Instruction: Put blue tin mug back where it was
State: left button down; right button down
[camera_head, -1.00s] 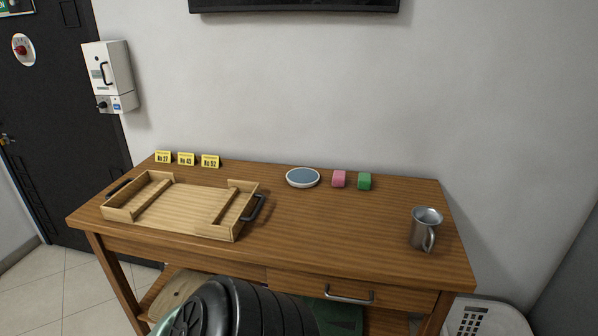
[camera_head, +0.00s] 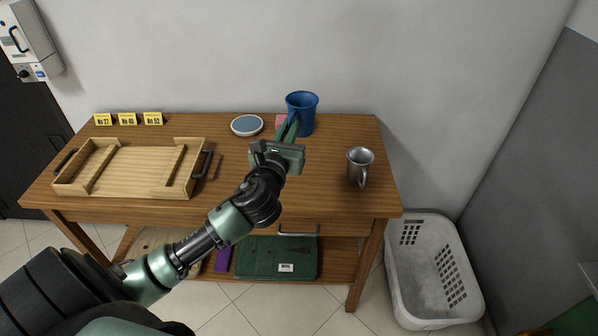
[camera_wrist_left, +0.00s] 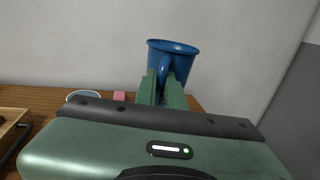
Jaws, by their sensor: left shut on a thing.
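The blue tin mug (camera_head: 305,103) is upright at the back right of the wooden table, in front of the wall. My left gripper (camera_head: 291,130) is shut on its handle, which points toward me; the left wrist view shows the mug (camera_wrist_left: 172,52) and the handle between the green fingers (camera_wrist_left: 162,90). I cannot tell whether the mug's base touches the table. A round blue disc with a pale rim (camera_head: 247,125) lies left of the mug and is empty. My right gripper is out of view.
A metal mug (camera_head: 359,163) stands right of my gripper. A pink block (camera_head: 281,121) is partly hidden behind my fingers. A wooden tray (camera_head: 133,170) and yellow number cards (camera_head: 128,119) are at left. A white basket (camera_head: 430,270) stands on the floor at right.

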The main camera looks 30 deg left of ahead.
pick_arm(q)
jog(key=shift+w+a+r, duration=0.1)
jog(key=shift+w+a, duration=0.15)
jog(key=shift+a, duration=0.05)
notch_tip(320, 180, down, 15)
jog(key=b, duration=0.3)
jog(key=shift+b, duration=0.35)
jog(key=shift+f+b, duration=0.85)
jog(key=shift+f, duration=1.4)
jog(key=shift+f, duration=0.2)
jog(key=c, duration=1.5)
grip_release()
jog(key=shift+r, duration=0.15)
